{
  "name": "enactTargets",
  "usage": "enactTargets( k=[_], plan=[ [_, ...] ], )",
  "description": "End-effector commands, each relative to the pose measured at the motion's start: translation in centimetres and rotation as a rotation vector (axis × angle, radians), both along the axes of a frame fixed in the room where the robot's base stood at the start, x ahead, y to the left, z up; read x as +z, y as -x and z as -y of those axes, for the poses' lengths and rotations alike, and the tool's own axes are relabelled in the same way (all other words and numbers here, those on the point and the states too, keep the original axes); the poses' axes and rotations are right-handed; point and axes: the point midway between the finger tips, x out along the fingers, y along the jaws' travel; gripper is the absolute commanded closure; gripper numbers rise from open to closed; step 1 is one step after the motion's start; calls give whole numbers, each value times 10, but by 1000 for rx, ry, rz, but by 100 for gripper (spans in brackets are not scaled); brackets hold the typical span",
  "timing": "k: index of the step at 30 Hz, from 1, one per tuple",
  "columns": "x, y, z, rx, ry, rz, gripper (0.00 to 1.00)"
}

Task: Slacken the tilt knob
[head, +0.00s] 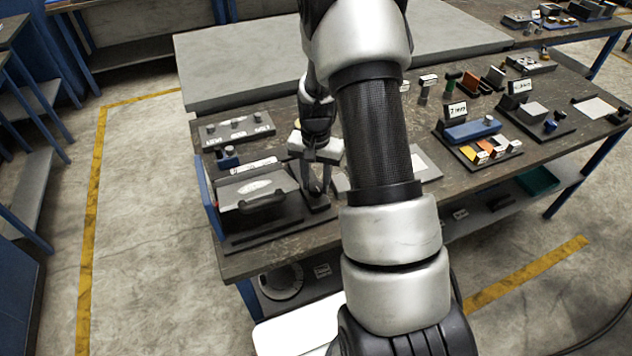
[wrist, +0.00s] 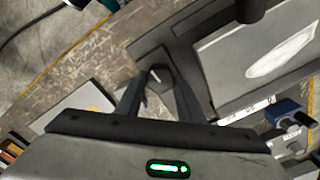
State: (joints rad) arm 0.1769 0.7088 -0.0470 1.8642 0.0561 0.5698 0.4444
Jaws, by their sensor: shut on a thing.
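My gripper (head: 318,188) reaches down at the near left of the bench, just right of a grey case. In the wrist view its fingers (wrist: 157,80) close in on a small dark knob-like piece (wrist: 155,72) with a pale mark. I take this to be the tilt knob; the fingertips hide most of it. It sits above a dark flat base (wrist: 165,38). In the head view the knob cannot be made out behind my gripper, and the dark base (head: 316,203) shows below the fingers.
The grey case (head: 238,190) with a black handle (head: 263,202) and white oval label stands close on the left. A panel with several knobs (head: 237,130) lies behind it. Blue blocks and coloured pieces (head: 490,152) lie to the right. A grey slab (head: 240,72) is at the back.

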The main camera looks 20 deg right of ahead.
Motion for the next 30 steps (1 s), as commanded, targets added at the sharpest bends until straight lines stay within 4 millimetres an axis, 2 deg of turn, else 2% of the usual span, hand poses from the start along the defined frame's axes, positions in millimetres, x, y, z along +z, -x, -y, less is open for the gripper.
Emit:
enactTargets(
  k=[30],
  plan=[
    [0, 0, 0, 914, -1, 0, 88]
  ],
)
